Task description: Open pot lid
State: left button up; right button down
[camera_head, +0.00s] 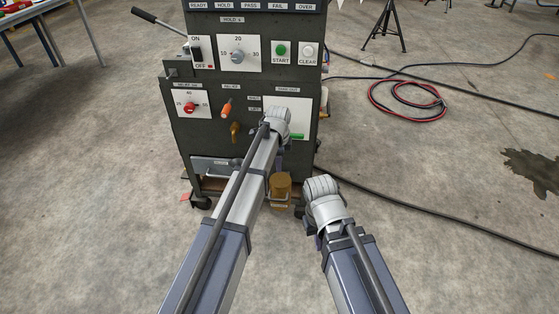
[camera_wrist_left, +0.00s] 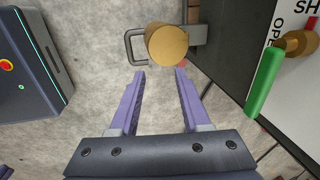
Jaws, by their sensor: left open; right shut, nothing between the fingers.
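A brass-coloured round pot (camera_head: 281,188) sits low at the front of the dark machine. The left wrist view shows its round brass top (camera_wrist_left: 167,45), with a grey U-shaped bar (camera_wrist_left: 134,47) beside it on the left and a grey mount on the right. My left gripper (camera_wrist_left: 160,74) is open and empty; its purple fingers point at the pot, their tips just short of it in the picture. In the head view my left arm hides most of that gripper. My right gripper (camera_head: 323,195) is shut and empty, right of the machine's front; its fingers are mostly hidden.
The machine's panel holds a green lever (camera_wrist_left: 264,82), an orange handle (camera_head: 227,108), a brass valve (camera_head: 235,131) and several knobs. Cables (camera_head: 408,101) lie right; the floor (camera_head: 450,240) there is mostly open.

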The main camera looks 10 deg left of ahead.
pick_arm(q)
jog(key=shift+r, duration=0.15)
dwell(0.3)
jog(key=s+d+r+n+g+p, duration=0.1)
jog(key=s+r+n+p, duration=0.6)
jog(key=s+r+p, duration=0.4)
jog(key=s+d+r+n+g+y+p, duration=0.1)
jog(key=s+r+n+p, duration=0.6)
jog(key=s, duration=1.2)
notch_tip(320, 180, up, 4)
jog(key=p, duration=0.4)
jog(key=shift+s+d+r+p, duration=0.25)
jog(key=shift+s+d+p, duration=0.1)
